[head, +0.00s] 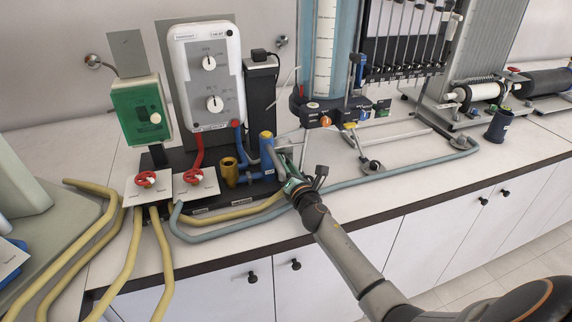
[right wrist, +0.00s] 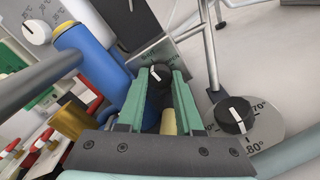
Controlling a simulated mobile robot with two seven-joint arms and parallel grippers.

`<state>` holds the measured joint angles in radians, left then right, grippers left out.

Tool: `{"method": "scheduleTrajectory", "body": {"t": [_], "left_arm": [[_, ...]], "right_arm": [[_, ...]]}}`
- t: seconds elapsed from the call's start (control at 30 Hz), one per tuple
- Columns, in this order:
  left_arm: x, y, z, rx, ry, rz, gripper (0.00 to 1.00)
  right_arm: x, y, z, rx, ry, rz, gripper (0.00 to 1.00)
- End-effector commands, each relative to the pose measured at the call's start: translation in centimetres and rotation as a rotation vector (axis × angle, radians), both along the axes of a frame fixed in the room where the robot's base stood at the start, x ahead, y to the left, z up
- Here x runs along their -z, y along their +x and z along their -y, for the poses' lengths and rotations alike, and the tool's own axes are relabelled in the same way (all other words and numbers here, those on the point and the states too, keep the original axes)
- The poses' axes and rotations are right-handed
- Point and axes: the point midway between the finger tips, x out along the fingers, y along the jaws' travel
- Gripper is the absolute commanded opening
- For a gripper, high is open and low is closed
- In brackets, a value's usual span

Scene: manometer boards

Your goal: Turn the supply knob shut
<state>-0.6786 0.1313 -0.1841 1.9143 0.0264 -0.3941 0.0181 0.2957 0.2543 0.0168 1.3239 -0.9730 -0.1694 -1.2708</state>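A black round knob with a white pointer (right wrist: 160,74) sits on a pale lettered plate in the right wrist view. In the head view my right gripper (head: 291,184) is at the blue upright cylinder (head: 267,150), and the knob is hidden there. My left gripper is not in view.
A second black knob (right wrist: 236,115) on a degree-marked dial is close right of my fingers. A blue cylinder (right wrist: 88,55) is close left. Red valve handles (head: 146,179), yellow hoses (head: 165,255) and a grey-blue hose (head: 400,179) lie around. The glass column (head: 326,50) stands behind.

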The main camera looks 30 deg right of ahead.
Motion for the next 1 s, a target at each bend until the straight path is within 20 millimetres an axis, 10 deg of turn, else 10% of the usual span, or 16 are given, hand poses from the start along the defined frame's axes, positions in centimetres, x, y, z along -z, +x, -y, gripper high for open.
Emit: {"method": "scheduleTrajectory", "body": {"t": [0.2,0.9,0.93,1.0], "left_arm": [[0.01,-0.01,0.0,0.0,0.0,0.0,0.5],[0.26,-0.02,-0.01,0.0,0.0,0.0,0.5],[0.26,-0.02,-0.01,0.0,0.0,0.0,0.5],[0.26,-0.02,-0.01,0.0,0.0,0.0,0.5]], "right_arm": [[0.03,-0.02,-0.01,0.0,0.0,0.0,0.0],[0.04,-0.03,-0.03,-0.001,0.136,0.032,0.0],[0.04,-0.03,-0.03,-0.001,0.136,0.032,0.38],[0.04,-0.03,-0.03,-0.001,0.135,0.032,0.46]]}}
